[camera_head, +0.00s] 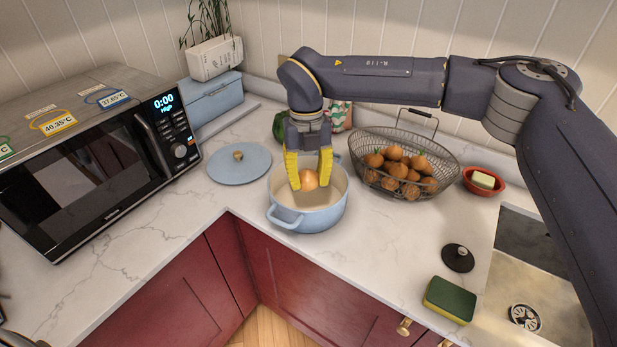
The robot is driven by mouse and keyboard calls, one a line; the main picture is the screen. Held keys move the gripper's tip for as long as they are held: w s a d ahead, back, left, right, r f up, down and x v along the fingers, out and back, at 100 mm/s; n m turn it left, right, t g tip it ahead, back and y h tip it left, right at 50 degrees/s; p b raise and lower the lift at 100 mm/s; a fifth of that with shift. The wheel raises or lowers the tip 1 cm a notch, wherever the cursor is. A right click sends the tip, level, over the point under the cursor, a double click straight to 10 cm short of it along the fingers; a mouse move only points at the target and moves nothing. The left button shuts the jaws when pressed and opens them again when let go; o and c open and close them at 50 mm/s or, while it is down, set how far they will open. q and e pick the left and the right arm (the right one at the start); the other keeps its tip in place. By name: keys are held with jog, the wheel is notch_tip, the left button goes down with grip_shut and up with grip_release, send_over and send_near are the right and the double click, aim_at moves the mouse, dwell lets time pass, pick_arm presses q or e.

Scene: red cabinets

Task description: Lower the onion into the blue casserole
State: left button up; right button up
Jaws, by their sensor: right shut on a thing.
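The blue casserole (311,219) stands open on the marble counter near its inner corner, with a pale inside. My right gripper (309,181) points down over the casserole, its yellow fingers shut on an onion (309,180). The onion shows between the fingertips, within the outline of the casserole's opening. I cannot tell whether it touches the casserole's floor. The casserole's blue lid (239,163) lies flat on the counter to its left. My left gripper is not in view.
A wire basket (447,161) of several onions stands right of the casserole. A microwave (95,150) fills the left. A red bowl (483,187), a black lid (458,257), a sponge (450,300) and the sink (535,290) are at the right. The counter before the basket is clear.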

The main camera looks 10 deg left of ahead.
jog(key=shift+f, duration=3.6)
jog(key=shift+f, duration=2.6)
dwell(0.5)
jog(key=o, duration=1.2)
